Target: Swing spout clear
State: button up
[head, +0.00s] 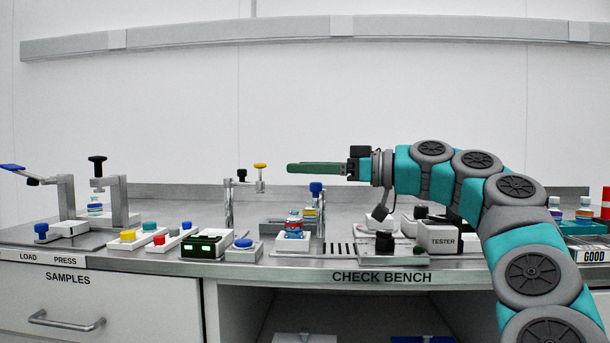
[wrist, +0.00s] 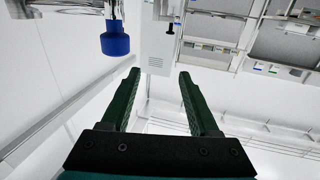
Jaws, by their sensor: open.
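A blue knob (head: 316,187) stands on metal pipework at the middle of the bench in the head view. A blue knob (wrist: 115,41) hangs beside bright metal tubing (wrist: 70,5) at the upper left of the wrist view; I take this as the spout's handle, but the spout's full shape is not clear. My gripper (head: 289,168) points left in the head view, above and apart from the blue knob. In the wrist view its green fingers (wrist: 158,74) are spread with nothing between them, and the knob is outside them, beyond the left finger.
A thin stand with black (head: 241,174) and yellow (head: 260,166) knobs rises left of my fingertips. A small stack (head: 294,223) sits on a white block below. A white tester box (head: 440,237) stands right.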

jog(key=s+d+b, duration=0.1)
jog(key=s+d, duration=0.1)
jog(key=s, duration=0.8)
jog(key=shift+s+d+r, duration=0.15)
jog(key=shift+s+r, duration=0.1)
jog(key=shift+r, duration=0.2)
jog(key=shift+c, duration=0.3)
